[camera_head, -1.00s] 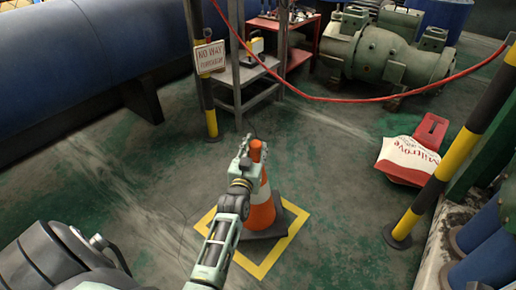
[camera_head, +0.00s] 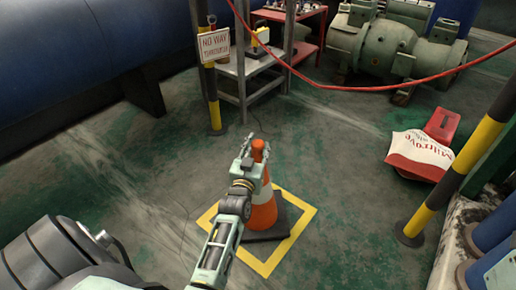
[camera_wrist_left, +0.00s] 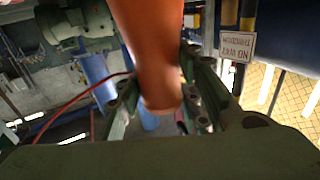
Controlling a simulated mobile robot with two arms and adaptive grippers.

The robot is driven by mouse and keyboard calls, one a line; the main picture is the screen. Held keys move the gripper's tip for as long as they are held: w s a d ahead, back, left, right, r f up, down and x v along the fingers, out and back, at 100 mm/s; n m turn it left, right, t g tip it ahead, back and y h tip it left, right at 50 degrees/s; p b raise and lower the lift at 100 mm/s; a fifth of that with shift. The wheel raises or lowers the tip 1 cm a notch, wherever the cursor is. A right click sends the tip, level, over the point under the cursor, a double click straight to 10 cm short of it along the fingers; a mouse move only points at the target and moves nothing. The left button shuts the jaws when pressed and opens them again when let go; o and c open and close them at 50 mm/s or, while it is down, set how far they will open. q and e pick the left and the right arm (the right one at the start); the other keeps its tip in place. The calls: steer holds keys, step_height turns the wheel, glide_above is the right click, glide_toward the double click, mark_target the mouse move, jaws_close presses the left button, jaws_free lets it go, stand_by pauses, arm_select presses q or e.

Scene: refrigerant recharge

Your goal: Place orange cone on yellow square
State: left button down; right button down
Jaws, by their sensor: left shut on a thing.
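The orange cone (camera_head: 263,213) with a white band and a dark square base stands upright inside the yellow square (camera_head: 293,244) outlined on the floor. The base lies toward the right part of the square; whether it rests fully on the floor is hard to tell. My left gripper (camera_head: 250,149) is shut on the cone's top. In the left wrist view the orange cone (camera_wrist_left: 150,50) sits between the fingers of the left gripper (camera_wrist_left: 160,105). My arm hides part of the cone's left side and the square. The right gripper is not in view.
Behind are a grey shelf (camera_head: 246,72) and a green machine (camera_head: 390,48). A red-white sack (camera_head: 420,152) lies right. Floor around the square is clear.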

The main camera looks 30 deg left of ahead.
arm_select(q)
steer(key=shift+r, duration=0.25)
steer(key=c, duration=1.2)
jaws_free()
steer(key=shift+f, duration=0.25)
steer(key=shift+s, duration=0.1)
